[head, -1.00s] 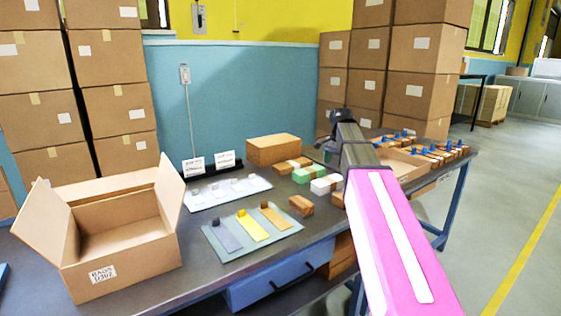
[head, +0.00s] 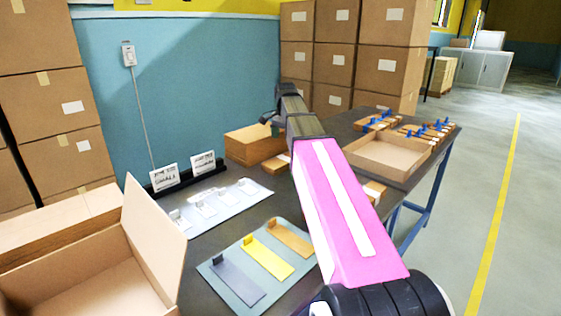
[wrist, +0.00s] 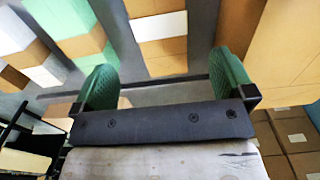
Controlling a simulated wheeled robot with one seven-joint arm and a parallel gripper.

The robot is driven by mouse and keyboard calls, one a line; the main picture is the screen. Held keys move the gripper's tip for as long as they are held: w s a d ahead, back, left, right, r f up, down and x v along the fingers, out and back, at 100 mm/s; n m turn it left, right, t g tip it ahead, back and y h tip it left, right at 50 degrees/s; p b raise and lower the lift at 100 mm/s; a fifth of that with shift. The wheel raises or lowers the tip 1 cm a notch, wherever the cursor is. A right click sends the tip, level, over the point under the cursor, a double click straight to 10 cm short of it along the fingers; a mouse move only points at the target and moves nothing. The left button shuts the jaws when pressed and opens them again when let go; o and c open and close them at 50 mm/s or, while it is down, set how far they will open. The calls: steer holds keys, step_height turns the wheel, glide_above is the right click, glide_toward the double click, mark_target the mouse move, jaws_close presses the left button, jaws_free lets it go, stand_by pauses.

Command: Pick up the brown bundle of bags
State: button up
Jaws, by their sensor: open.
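The brown bundle of bags (head: 273,163), with a pale band, lies on the workbench beside the large brown stack (head: 254,146). My arm partly hides it in the head view. In the wrist view the brown bundle (wrist: 162,46) with its white band lies beyond my fingers, roughly between them and apart from them. My gripper (wrist: 166,75) is open and empty, its two green fingers spread wide. In the head view my gripper (head: 270,119) is above the bench, near the large stack.
A green-banded bundle (wrist: 72,22) lies left of the brown one in the wrist view; the large stack (wrist: 282,35) is close on the right. An open carton (head: 155,240), colour-sample board (head: 222,270), sign holder (head: 188,178) and shallow tray (head: 390,160) share the bench.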

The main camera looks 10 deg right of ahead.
mark_target(285, 158)
steer(key=shift+d+f, duration=0.1)
steer(key=shift+f, duration=5.1)
steer(key=c, duration=0.9)
